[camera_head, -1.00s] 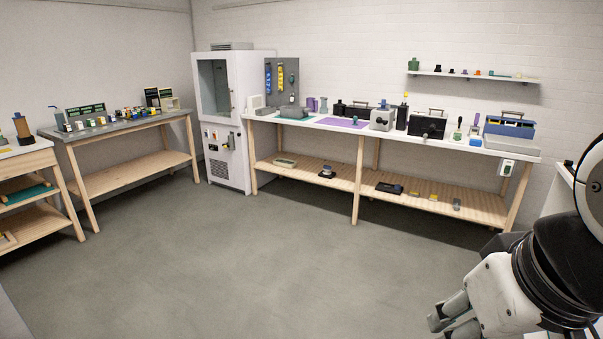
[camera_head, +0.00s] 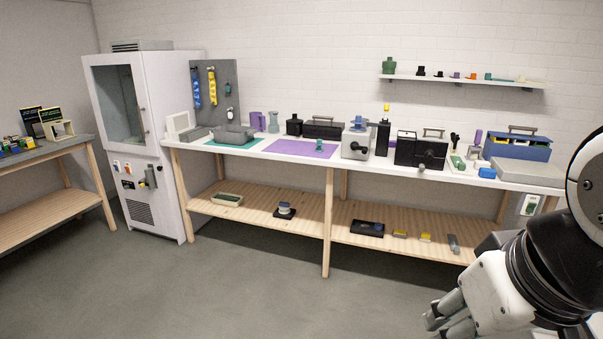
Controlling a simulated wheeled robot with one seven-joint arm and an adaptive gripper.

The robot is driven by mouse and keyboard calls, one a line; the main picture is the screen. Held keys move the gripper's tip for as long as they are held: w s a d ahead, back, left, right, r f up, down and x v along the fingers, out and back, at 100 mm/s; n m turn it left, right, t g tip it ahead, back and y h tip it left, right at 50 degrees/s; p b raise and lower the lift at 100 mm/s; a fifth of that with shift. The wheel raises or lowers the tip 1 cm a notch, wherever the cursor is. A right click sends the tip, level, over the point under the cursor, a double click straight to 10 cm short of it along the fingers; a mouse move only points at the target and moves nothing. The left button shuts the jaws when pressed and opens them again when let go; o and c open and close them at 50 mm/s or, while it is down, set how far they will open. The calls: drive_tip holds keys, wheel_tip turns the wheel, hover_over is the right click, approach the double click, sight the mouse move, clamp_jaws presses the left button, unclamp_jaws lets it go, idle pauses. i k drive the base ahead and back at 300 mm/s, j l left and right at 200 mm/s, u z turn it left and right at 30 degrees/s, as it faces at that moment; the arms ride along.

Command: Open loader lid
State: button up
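Several boxy devices stand on the long white-topped bench (camera_head: 222,147), and I cannot tell for sure which is the loader. One is a pale grey box with a dark crank or knob (camera_head: 356,140). Right of it is a black box with a light front panel and a top handle (camera_head: 431,149). Left of it is a low dark case with a handle (camera_head: 323,128). No lid on these looks clearly raised. My gripper (camera_head: 446,315) is at the lower right, in front of and well apart from the bench. Its fingers are partly cut off and its opening is unclear.
A white cabinet with a glass door (camera_head: 120,102) stands at the bench's left end. A blue case (camera_head: 517,147) sits at the right end. A wooden lower shelf (camera_head: 270,207) holds small items. A wall shelf (camera_head: 460,81) hangs above. Floor in front is clear.

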sight(432, 134)
drive_tip(key=i+z, duration=0.35)
drive_tip(key=i, duration=0.35)
drive_tip(key=i+j+z, duration=0.1)
drive_tip(key=i+z, duration=0.3)
drive_tip(key=i, duration=0.25)
drive_tip(key=i+j, duration=0.2)
drive_tip(key=i, duration=0.25)
drive_tip(key=i+j, duration=0.15)
drive_tip(key=i, duration=0.35)
drive_tip(key=i+j, duration=0.2)
drive_tip(key=i, duration=0.25)
drive_tip(key=i+j, duration=0.2)
drive_tip(key=i, duration=0.3)
drive_tip(key=i+j, duration=0.15)
drive_tip(key=i, duration=0.3)
drive_tip(key=z, duration=0.05)
